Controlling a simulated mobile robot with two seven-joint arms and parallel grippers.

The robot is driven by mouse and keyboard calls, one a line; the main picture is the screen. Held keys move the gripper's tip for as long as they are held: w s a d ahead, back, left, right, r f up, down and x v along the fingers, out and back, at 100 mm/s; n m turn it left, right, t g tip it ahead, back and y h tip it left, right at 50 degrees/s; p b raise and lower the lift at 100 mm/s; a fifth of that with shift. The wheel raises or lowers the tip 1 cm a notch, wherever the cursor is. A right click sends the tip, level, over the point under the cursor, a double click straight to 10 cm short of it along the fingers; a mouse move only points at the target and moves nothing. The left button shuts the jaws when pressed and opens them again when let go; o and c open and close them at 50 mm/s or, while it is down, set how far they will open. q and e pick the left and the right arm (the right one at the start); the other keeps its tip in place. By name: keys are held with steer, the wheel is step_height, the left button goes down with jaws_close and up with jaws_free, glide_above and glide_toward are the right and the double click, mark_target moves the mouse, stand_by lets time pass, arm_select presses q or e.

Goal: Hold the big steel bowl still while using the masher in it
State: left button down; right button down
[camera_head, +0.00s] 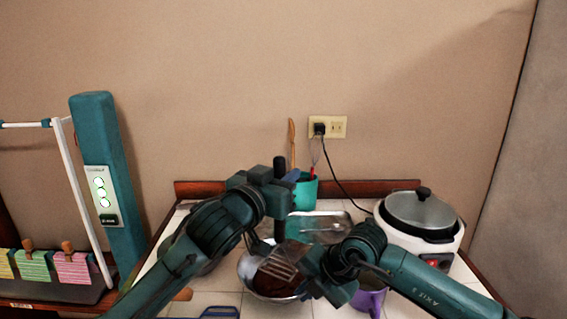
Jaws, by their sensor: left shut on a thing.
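The big steel bowl (247,268) stands on the tiled table top with brown contents in it. Its right side is partly hidden by my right gripper. My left gripper (276,184) is above the bowl and shut on the upright dark handle of the masher (280,162). The masher's shaft runs down toward the bowl, and a slotted shape, seemingly its head, shows over the brown contents. My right gripper (318,274) is low at the bowl's right rim. Its fingers are hard to make out, and I cannot tell whether it touches the rim.
A white electric cooker (421,212) with a lid stands at the right, its cord running to a wall outlet (328,127). Behind are a teal utensil pot (306,192) and a metal tray (332,232). A purple cup (369,301) is beneath my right arm.

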arm_select(q)
steer(key=shift+f, duration=2.1)
steer(key=shift+f, duration=0.15)
steer(key=shift+f, duration=0.45)
steer(key=shift+r, duration=1.6)
steer(key=shift+f, duration=0.55)
steer(key=shift+f, duration=1.1)
steer(key=shift+r, duration=1.65)
